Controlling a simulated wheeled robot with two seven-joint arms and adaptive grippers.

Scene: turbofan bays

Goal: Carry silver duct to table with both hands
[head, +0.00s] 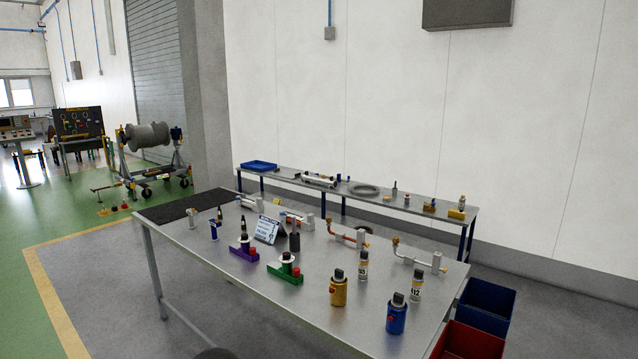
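A long silver tube-like part (318,180) lies on the narrow bench (400,205) along the white wall; it may be the silver duct, but it is too small to tell. A large metal table (300,318) stands in front of that bench. The silver part is on the far bench, apart from this table. Neither of my grippers shows in the head view.
The near table holds several bottles, including a gold one (338,290) and a blue one (396,316), pipe fittings and a sign (267,229). Blue (486,305) and red (468,343) bins stand at right. Open floor (85,275) lies left.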

